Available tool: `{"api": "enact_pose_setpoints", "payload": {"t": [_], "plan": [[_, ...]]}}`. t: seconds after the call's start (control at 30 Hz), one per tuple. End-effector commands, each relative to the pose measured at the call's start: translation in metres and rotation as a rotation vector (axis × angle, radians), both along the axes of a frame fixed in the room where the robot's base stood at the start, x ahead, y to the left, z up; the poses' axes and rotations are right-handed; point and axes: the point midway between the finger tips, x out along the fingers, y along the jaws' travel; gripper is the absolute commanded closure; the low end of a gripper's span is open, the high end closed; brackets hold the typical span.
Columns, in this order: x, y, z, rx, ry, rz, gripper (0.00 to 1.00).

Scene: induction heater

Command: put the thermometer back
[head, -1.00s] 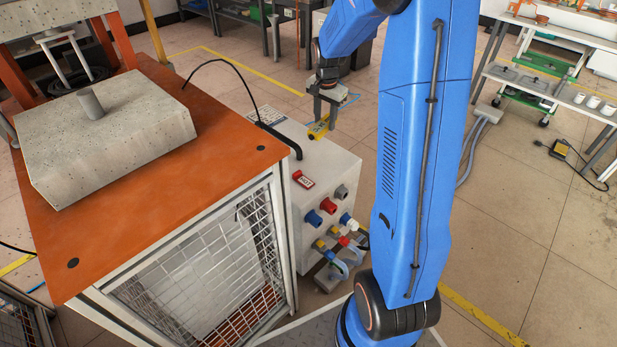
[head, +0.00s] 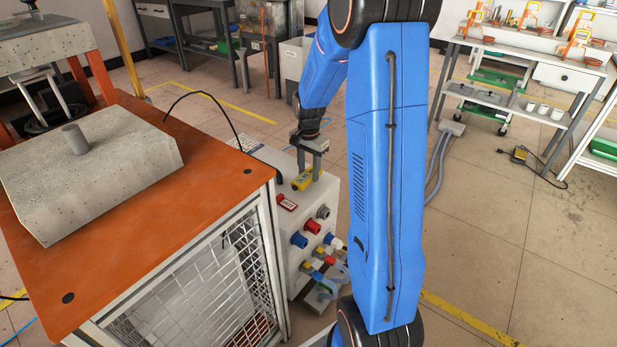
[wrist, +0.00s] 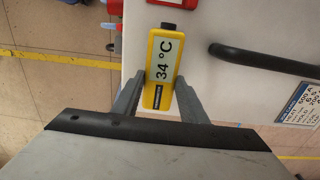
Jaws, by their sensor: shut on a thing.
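The thermometer (head: 302,181) is a small yellow block. In the wrist view the thermometer (wrist: 161,62) has a pale display reading 34 °C. My gripper (head: 311,166) is shut on it, pointing down over the top of the white control box (head: 322,196). In the wrist view my gripper's (wrist: 156,94) two grey fingers stand on either side of the thermometer's lower part. I cannot tell whether the thermometer touches the box top.
A red label block (head: 286,203) lies near the box's front edge. A black handle (wrist: 262,61) is right of the thermometer in the wrist view. Plugs and sockets (head: 299,240) stick out of the box front. The orange-topped table (head: 200,192) stands to the left.

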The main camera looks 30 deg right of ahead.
Motion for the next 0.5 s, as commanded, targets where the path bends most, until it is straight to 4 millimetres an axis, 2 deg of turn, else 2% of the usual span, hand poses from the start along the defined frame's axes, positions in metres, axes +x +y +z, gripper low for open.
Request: {"api": "enact_pose_setpoints", "payload": {"t": [0.2,0.47,0.5], "plan": [[0.000,0.000,-0.026,0.001,0.001,0.000,0.87],[0.000,0.000,-0.027,0.000,0.000,0.000,0.87],[0.000,0.000,-0.027,0.000,0.000,0.000,0.59]]}}
